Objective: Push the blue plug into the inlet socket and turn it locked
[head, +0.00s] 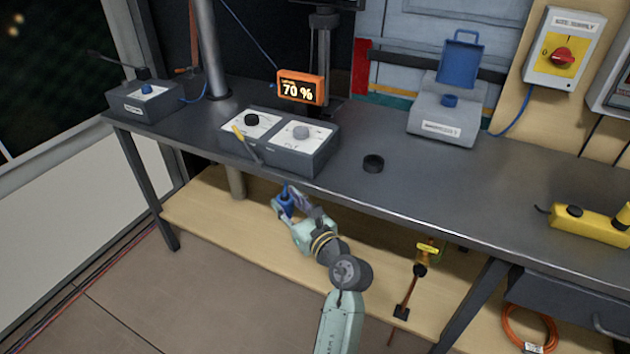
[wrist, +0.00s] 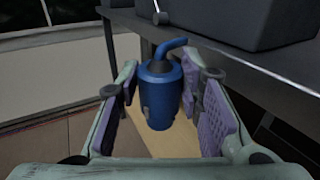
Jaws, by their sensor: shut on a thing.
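The blue plug (head: 286,203) is in my gripper (head: 288,207), in front of the bench's front edge and below its top. In the wrist view the plug (wrist: 160,92) stands roughly upright between the purple finger pads (wrist: 163,105), with a bent blue cable stub at its top. The jaws are shut on it. The likely inlet socket is the grey sloped box (head: 442,115) at the back of the bench, with a raised blue lid (head: 461,60) and a blue round part on its front. Its label is too small to read. The plug is well apart from it.
The dark bench (head: 400,178) bears a grey two-dial box (head: 290,150) with a yellow-handled tool, a black ring (head: 373,163), and a yellow device (head: 590,224). An orange display (head: 301,88) reads 70 %. A wooden shelf (head: 200,222) lies below. The bench's middle right is clear.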

